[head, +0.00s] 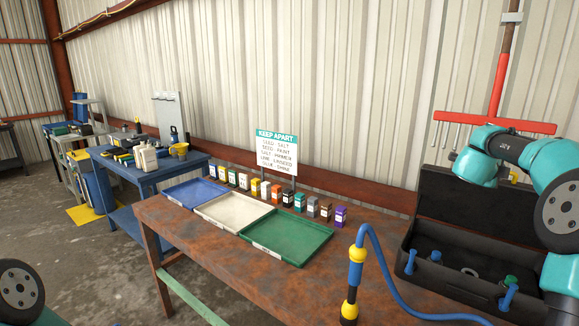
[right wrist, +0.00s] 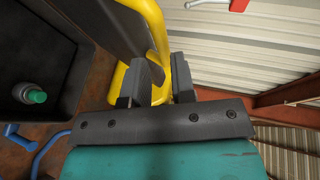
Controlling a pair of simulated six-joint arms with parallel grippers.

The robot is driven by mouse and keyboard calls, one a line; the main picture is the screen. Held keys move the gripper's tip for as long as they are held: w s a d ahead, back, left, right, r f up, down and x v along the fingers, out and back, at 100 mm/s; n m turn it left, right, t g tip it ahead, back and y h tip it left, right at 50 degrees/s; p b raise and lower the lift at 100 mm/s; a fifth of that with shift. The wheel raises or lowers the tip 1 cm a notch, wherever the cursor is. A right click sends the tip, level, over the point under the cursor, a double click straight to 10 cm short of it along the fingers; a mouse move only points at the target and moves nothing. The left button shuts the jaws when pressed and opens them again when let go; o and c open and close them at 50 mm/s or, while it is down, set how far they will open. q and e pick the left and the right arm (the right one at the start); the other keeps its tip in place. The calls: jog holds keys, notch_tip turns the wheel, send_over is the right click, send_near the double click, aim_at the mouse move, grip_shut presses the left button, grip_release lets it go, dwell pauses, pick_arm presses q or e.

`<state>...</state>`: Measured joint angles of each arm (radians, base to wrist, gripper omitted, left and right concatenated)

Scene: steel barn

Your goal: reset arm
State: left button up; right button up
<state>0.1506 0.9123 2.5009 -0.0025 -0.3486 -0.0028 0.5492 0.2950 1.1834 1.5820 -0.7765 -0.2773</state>
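My right arm (head: 500,145) is raised at the right of the head view, above and beside an open black case (head: 465,205). Its gripper does not show there. In the right wrist view my right gripper (right wrist: 161,80) has its two dark fingers apart. A yellow curved thing (right wrist: 152,25) shows behind and between the fingers; nothing looks clamped. Only a round joint of my left arm (head: 18,290) shows at the lower left of the head view; the left gripper is out of view.
On the rusty table (head: 190,235) lie a blue tray (head: 172,199), a white tray (head: 205,218) and a green tray (head: 268,252). Several small boxes (head: 265,189) stand behind them by a sign (head: 276,153). A blue hose (head: 385,270) with yellow fittings rises at the front.

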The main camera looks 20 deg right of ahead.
jog(key=v, duration=1.3)
jog(key=x, duration=1.7)
